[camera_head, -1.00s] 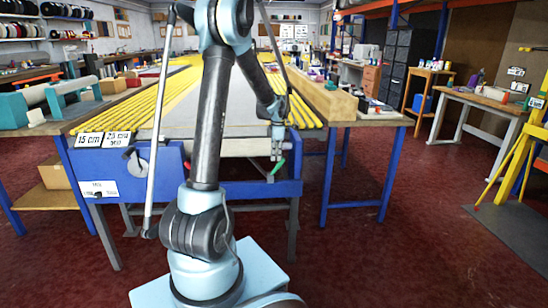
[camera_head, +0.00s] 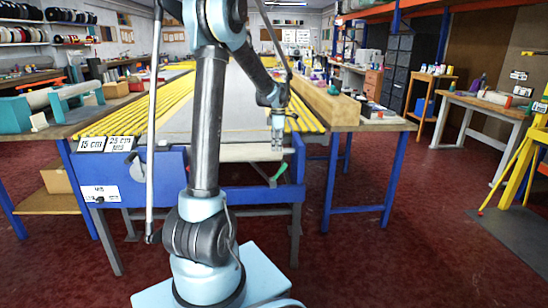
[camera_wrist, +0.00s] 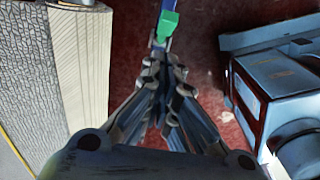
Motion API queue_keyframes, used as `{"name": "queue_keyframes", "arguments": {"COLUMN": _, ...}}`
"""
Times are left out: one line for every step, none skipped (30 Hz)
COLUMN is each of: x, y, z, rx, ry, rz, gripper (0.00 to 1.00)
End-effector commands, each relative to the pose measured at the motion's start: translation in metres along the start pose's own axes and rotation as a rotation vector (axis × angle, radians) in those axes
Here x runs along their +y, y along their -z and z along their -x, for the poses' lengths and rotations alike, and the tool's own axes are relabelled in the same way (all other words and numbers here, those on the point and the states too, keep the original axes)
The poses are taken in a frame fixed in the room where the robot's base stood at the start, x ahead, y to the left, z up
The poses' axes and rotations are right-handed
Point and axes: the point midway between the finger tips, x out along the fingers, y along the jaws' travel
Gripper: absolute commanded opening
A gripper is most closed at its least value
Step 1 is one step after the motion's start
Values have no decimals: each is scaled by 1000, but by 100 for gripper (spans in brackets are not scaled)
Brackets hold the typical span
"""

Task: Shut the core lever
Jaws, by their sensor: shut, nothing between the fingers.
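The core lever shows as a green handle (camera_head: 280,171) at the right end of the blue table frame (camera_head: 240,195), below the tabletop edge. In the wrist view the green handle (camera_wrist: 167,22) is at the top centre, just beyond the fingertips, with a blue part behind it. My gripper (camera_head: 278,148) points down just above the handle in the head view. In the wrist view my gripper (camera_wrist: 163,60) has its fingers together with nothing between them. I cannot tell whether the tips touch the handle.
The grey table top with yellow strips (camera_head: 125,115) lies behind my arm. A long wooden beam (camera_head: 325,100) lies to the right. In the wrist view a pale textured edge (camera_wrist: 40,80) is at left and a dark boxy part (camera_wrist: 270,85) at right. Red floor shows between.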

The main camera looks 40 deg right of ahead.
Motion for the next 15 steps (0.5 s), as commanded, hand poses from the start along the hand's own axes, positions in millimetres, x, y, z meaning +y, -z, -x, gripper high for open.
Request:
{"name": "queue_keyframes", "arguments": {"x": 0, "y": -3, "z": 9, "rx": 0, "ry": 0, "rz": 0, "gripper": 0}}
{"name": "queue_keyframes", "arguments": {"x": 0, "y": -4, "z": 14, "rx": 0, "ry": 0, "rz": 0, "gripper": 0}}
{"name": "queue_keyframes", "arguments": {"x": 0, "y": -6, "z": 20, "rx": 0, "ry": 0, "rz": 0, "gripper": 0}}
{"name": "queue_keyframes", "arguments": {"x": 0, "y": -8, "z": 23, "rx": 1, "ry": 0, "rz": 0, "gripper": 0}}
{"name": "queue_keyframes", "arguments": {"x": 0, "y": -9, "z": 27, "rx": 1, "ry": 0, "rz": 0, "gripper": 0}}
{"name": "queue_keyframes", "arguments": {"x": 0, "y": -11, "z": 31, "rx": 1, "ry": 0, "rz": 0, "gripper": 0}}
{"name": "queue_keyframes", "arguments": {"x": 0, "y": -12, "z": 34, "rx": 1, "ry": 0, "rz": 0, "gripper": 0}}
{"name": "queue_keyframes", "arguments": {"x": 0, "y": -12, "z": 36, "rx": 1, "ry": 0, "rz": -1, "gripper": 0}}
{"name": "queue_keyframes", "arguments": {"x": 0, "y": -13, "z": 39, "rx": 1, "ry": 0, "rz": -1, "gripper": 0}}
{"name": "queue_keyframes", "arguments": {"x": 0, "y": -14, "z": 40, "rx": 1, "ry": 0, "rz": -1, "gripper": 0}}
{"name": "queue_keyframes", "arguments": {"x": 0, "y": -14, "z": 42, "rx": 1, "ry": 0, "rz": -1, "gripper": 0}}
{"name": "queue_keyframes", "arguments": {"x": 0, "y": -15, "z": 43, "rx": 1, "ry": 0, "rz": -1, "gripper": 0}}
{"name": "queue_keyframes", "arguments": {"x": 0, "y": -16, "z": 44, "rx": 1, "ry": 0, "rz": -1, "gripper": 0}}
{"name": "queue_keyframes", "arguments": {"x": 0, "y": -16, "z": 44, "rx": 1, "ry": 0, "rz": -1, "gripper": 0}}
{"name": "queue_keyframes", "arguments": {"x": 0, "y": -16, "z": 44, "rx": 1, "ry": 0, "rz": -1, "gripper": 0}}
